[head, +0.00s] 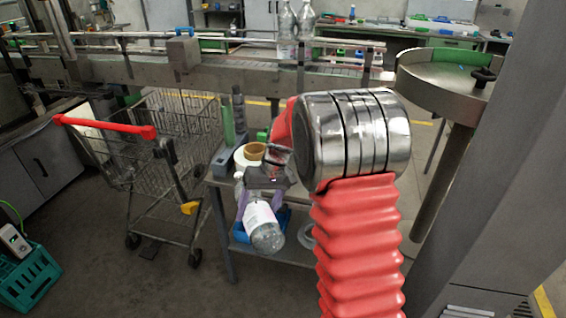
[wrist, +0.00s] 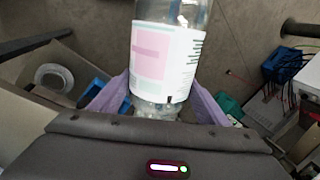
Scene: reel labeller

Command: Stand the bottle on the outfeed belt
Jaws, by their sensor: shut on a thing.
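The clear bottle (head: 266,236) with a white label hangs in my gripper (head: 258,200), tilted, in front of the small bench in the head view. The wrist view also shows the bottle (wrist: 170,55), with a pink and white label, between the purple fingers of my gripper (wrist: 157,103). The fingers are shut on it from both sides. The conveyor with the belt (head: 240,75) runs across the back, well apart from the bottle. Part of the belt is hidden behind rails and my arm. I cannot tell which stretch is the outfeed.
Clear bottles (head: 287,22) stand upright on the conveyor. A round steel table (head: 440,85) is at its right end. A shopping cart (head: 165,140) with a red handle stands left of the small bench (head: 222,190). A teal crate (head: 28,280) lies lower left. Floor shows between cart and crate.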

